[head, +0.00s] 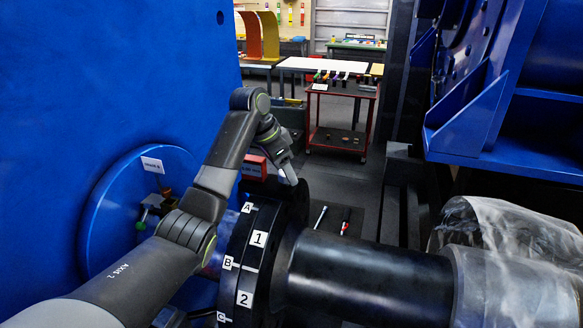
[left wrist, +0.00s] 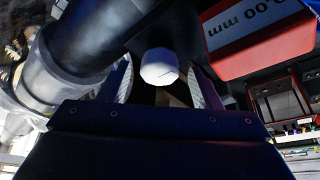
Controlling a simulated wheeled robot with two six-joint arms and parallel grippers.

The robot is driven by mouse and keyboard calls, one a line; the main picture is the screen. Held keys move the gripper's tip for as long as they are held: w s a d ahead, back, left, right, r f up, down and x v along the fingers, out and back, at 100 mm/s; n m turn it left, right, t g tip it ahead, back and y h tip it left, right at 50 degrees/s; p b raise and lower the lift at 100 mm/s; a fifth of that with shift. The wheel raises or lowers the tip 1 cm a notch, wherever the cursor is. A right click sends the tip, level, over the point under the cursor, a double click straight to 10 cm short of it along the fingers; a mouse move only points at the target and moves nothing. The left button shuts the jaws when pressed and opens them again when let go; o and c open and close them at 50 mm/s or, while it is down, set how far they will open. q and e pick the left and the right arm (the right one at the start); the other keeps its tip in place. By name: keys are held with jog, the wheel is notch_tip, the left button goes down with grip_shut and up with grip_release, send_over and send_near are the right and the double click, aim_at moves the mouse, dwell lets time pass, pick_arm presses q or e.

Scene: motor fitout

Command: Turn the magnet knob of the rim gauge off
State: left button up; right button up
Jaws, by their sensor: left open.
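The rim gauge shows in the left wrist view as a red box with a display (left wrist: 258,38) reading 0.00 mm. In the head view its red body (head: 252,166) is partly hidden behind my left arm. A pale, faceted knob (left wrist: 158,67) shows near the middle of the left wrist view. My left gripper (left wrist: 160,82) is open, with one finger on each side of this knob. I cannot tell whether either finger touches it. In the head view my left gripper (head: 288,174) is over the top of the black coupling rim.
The black coupling (head: 270,265) carries labels A, B, C, 1 and 2. A dark shaft (head: 350,275) runs right from it to plastic wrap (head: 510,260). A blue housing (head: 110,70) stands at left. A red cart (head: 340,120) is at the back.

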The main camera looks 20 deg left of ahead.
pick_arm(q)
jog(key=shift+w+d+f, duration=0.1)
jog(key=shift+f, duration=0.05)
jog(key=shift+c, duration=0.2)
jog(key=shift+a, duration=0.2)
jog(key=c, duration=1)
jog(key=shift+o, duration=0.2)
pick_arm(e)
jog(key=shift+w, duration=0.3)
